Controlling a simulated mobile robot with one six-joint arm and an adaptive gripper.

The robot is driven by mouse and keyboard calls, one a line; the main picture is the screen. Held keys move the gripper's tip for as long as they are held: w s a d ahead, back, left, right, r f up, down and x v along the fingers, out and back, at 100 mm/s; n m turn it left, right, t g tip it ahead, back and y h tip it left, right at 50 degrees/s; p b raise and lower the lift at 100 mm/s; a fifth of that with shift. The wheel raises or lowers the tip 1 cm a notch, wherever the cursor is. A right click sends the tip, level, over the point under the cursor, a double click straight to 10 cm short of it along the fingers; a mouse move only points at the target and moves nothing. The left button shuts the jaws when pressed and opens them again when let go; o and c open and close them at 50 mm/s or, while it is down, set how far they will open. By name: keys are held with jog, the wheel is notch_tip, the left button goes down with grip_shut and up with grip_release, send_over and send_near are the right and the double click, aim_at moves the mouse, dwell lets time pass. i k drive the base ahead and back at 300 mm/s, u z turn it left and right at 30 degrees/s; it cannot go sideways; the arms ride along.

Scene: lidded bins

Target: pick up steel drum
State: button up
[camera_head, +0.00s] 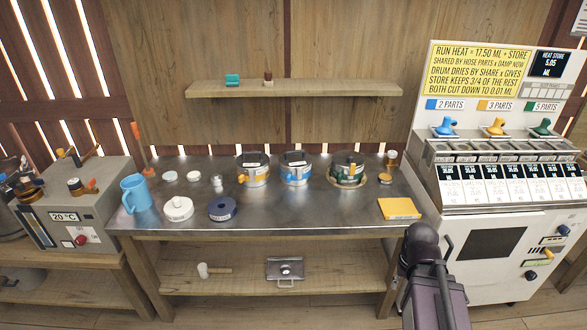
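Three squat steel drums stand in a row on the metal tabletop. One has a yellow band or fitting (253,170), one has blue (295,169), and one has dark green (347,170). Each carries a small label on top, too small to read. I cannot tell from the picture which one the name steel drum means. The green one appears to stand on a tan ring or dish. My dark arm rises at the bottom right, in front of the table's right end and apart from the drums. No gripper fingers can be made out.
The table (300,222) also holds a blue mug (135,193), a white round lid (178,208), a navy ring (222,208) and a yellow pad (399,208). A white dispenser (500,245) stands right, a grey heater box (75,208) left. A wall shelf (310,90) hangs above.

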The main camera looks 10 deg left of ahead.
aim_at(297, 163)
jog(key=z, duration=0.05)
jog(key=i, duration=1.45)
jog(key=u, duration=0.05)
